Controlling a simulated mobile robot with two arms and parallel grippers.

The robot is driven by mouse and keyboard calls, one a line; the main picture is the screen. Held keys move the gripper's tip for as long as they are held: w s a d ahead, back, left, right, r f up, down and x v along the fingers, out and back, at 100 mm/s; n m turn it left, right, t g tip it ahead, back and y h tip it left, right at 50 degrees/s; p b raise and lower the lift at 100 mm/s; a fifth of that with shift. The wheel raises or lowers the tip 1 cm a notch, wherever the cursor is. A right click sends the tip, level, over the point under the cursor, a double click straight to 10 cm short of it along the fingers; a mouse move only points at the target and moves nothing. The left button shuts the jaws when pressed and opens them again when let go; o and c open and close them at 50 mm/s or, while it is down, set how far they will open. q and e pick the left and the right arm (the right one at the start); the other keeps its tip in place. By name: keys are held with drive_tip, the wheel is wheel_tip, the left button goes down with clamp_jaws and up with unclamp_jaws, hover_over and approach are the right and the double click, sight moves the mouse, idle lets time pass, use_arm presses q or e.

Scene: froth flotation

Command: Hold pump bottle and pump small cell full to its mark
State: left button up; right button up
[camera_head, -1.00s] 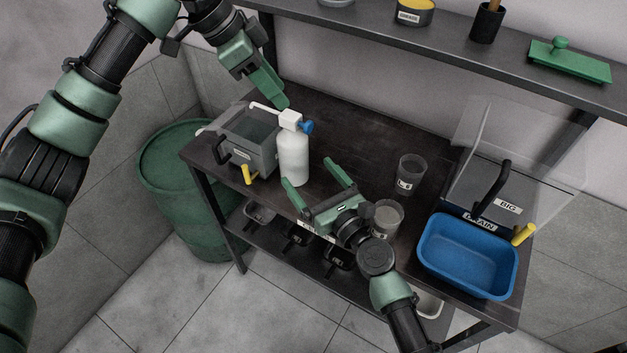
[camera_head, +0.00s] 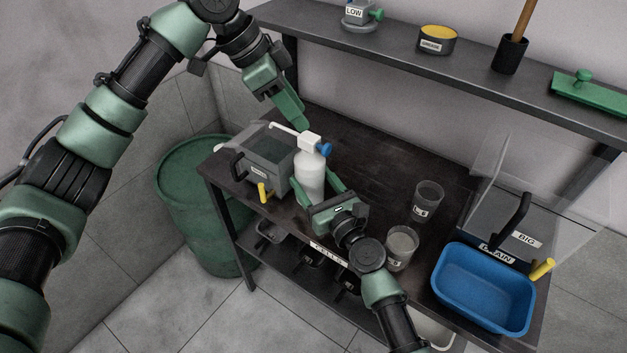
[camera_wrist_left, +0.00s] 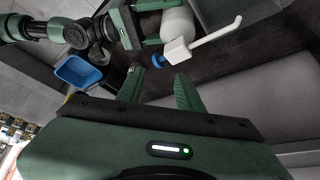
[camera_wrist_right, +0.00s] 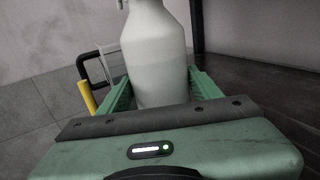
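The pump bottle (camera_head: 311,174) is white, with a white head (camera_head: 310,142), a blue part on its right side and a spout pointing left over the small cell. It stands upright beside the cell on the table. The small cell (camera_head: 268,172) is a grey box at the left table end; its fill mark cannot be made out. My right gripper (camera_head: 320,190) is open, with one finger on each side of the bottle (camera_wrist_right: 158,60); contact is unclear. My left gripper (camera_head: 300,125) is near and just above the pump head; the left wrist view shows its fingers apart and empty.
Two clear beakers (camera_head: 427,201) (camera_head: 401,247) stand right of my right gripper. A blue basin (camera_head: 482,287) and the big cell (camera_head: 500,222) fill the right end. A shelf (camera_head: 400,55) runs above the back. A green barrel (camera_head: 200,215) stands left of the table (camera_head: 375,165).

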clamp_jaws()
use_arm(q)
drive_tip(key=c, duration=0.4)
drive_tip(key=shift+w+f, duration=0.25)
drive_tip(key=shift+w, duration=0.05)
clamp_jaws()
drive_tip(key=w+a+f+t+y, duration=0.45)
drive_tip(key=w+a+t, duration=0.35)
drive_tip(key=w+t, duration=0.35)
drive_tip(key=s+d+f+m+t+h, duration=0.1)
drive_tip(key=s+d, duration=0.3)
drive_tip(key=s, duration=0.5)
drive_tip(key=s+d+f+m+t+h, duration=0.1)
drive_tip(key=s+d+f+m+h, duration=0.1)
drive_tip(key=s, duration=0.7)
drive_tip(key=s+d+f+m+t+h, duration=0.2)
drive_tip(key=s+d+m+h, duration=0.1)
drive_tip(key=s+d, duration=0.4)
drive_tip(key=shift+s+f+m, duration=0.3)
drive_tip(key=shift+s+m, duration=0.1)
drive_tip(key=shift+s, duration=0.7)
drive_tip(key=shift+d, duration=0.1)
